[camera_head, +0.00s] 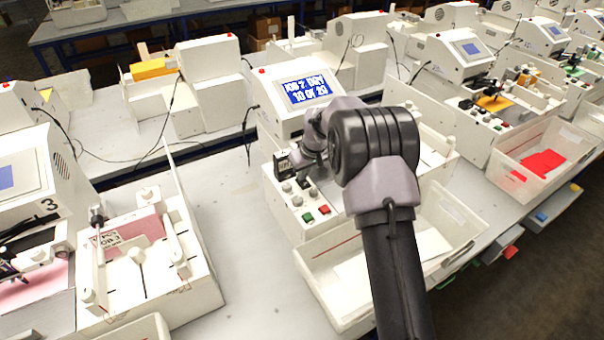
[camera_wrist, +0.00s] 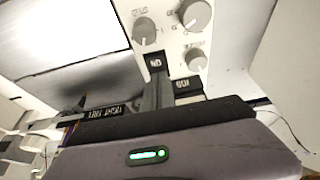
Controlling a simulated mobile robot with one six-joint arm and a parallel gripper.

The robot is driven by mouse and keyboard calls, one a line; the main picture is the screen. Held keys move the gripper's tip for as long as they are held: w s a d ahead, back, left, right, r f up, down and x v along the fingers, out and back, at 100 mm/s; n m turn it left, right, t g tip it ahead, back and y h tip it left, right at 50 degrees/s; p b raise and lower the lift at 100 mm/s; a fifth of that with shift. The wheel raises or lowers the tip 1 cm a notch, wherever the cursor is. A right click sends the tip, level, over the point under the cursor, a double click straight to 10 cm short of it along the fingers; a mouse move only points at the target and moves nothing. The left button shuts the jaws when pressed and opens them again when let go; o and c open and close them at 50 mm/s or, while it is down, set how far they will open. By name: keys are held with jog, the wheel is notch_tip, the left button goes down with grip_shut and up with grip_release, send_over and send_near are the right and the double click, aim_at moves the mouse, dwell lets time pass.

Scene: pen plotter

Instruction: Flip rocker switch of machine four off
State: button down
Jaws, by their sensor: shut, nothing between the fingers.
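The machine (camera_head: 285,118) at the centre, right of the one marked 3, has a lit blue screen (camera_head: 306,90); its own number is not readable. My gripper (camera_head: 304,182) is over the left part of its control panel (camera_head: 290,215).
Grey knobs (camera_wrist: 195,14) sit close to the fingers. A green button (camera_head: 308,217) and a red button (camera_head: 324,209) are on the panel's front. Machine 3 (camera_head: 140,270) is at left, with bare table (camera_head: 235,225) between.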

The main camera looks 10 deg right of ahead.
aim_at(305, 185)
jog(key=shift+s+d+f, duration=0.2)
jog(key=shift+s+f, duration=0.3)
jog(key=shift+s, duration=0.3)
jog(key=shift+r, duration=0.4)
notch_tip(305, 185, up, 4)
jog(key=shift+f+p, duration=0.2)
jog(key=shift+p, duration=0.95)
jog(key=p+v, duration=0.1)
jog(key=v, duration=0.9)
jog(key=shift+s+d+r, duration=0.1)
jog(key=shift+r, duration=0.1)
